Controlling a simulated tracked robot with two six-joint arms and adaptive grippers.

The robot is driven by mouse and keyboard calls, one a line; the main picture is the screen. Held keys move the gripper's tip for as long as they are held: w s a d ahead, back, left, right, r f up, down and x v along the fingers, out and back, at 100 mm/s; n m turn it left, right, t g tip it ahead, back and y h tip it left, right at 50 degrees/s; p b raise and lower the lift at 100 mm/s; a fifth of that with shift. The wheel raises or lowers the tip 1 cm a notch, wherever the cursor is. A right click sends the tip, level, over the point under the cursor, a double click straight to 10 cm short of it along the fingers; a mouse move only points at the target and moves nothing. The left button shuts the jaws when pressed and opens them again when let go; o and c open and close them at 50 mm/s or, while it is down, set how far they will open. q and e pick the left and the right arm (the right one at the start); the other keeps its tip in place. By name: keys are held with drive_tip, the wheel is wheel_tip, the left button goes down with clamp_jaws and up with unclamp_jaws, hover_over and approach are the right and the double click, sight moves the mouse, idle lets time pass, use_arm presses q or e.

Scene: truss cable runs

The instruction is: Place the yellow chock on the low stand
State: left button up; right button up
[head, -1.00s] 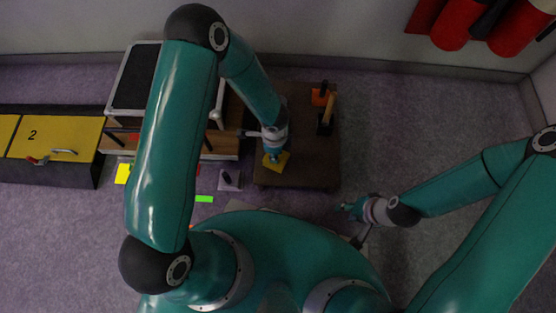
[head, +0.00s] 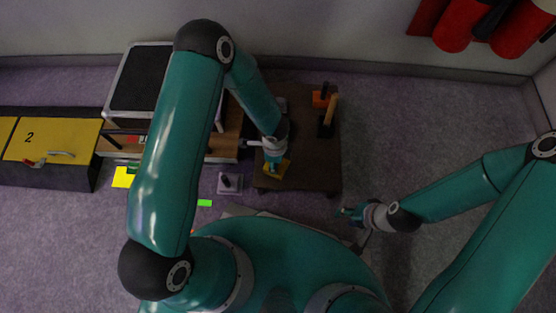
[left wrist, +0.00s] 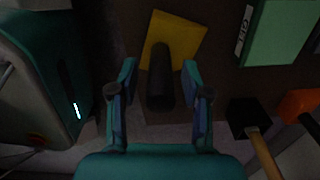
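The yellow chock (head: 284,166) is a flat yellow piece on the dark brown low platform (head: 312,172), near its front edge; I take this platform to be the low stand, but cannot be sure. In the left wrist view the chock (left wrist: 182,32) has a dark upright handle (left wrist: 160,85). My left gripper (head: 273,165) is right over the chock. In the left wrist view its fingers (left wrist: 159,78) are apart on either side of the handle, with gaps on both sides. My right gripper (head: 347,212) hangs to the right of the platform, empty; its fingers are too small to judge.
On the platform are an orange block (head: 321,98) and a dark-headed tool with a wooden handle (head: 330,108). A green labelled box (left wrist: 283,32) lies beside the chock. A grey block with a dark knob (head: 230,184) is left of the platform. Floor at right is clear.

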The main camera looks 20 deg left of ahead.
use_arm(q)
drive_tip(key=shift+r, duration=0.1)
wheel_tip(320, 180, up, 12)
drive_tip(key=p, duration=0.6)
drive_tip(key=shift+f, duration=0.25)
drive_tip(key=shift+s+r, duration=0.15)
drive_tip(key=shift+s, duration=0.05)
drive_tip(key=s+d+f+n+h, duration=0.1)
drive_tip(key=s+n+h, duration=0.3)
drive_tip(key=s+n, duration=0.6)
drive_tip(key=n, duration=0.8)
drive_tip(key=shift+s+f+t, duration=0.3)
drive_tip(key=shift+s+f, duration=0.05)
drive_tip(key=shift+r, duration=0.1)
wheel_tip(320, 180, up, 30)
drive_tip(key=p, duration=3)
drive_tip(key=shift+s, duration=0.1)
drive_tip(key=shift+c, duration=0.4)
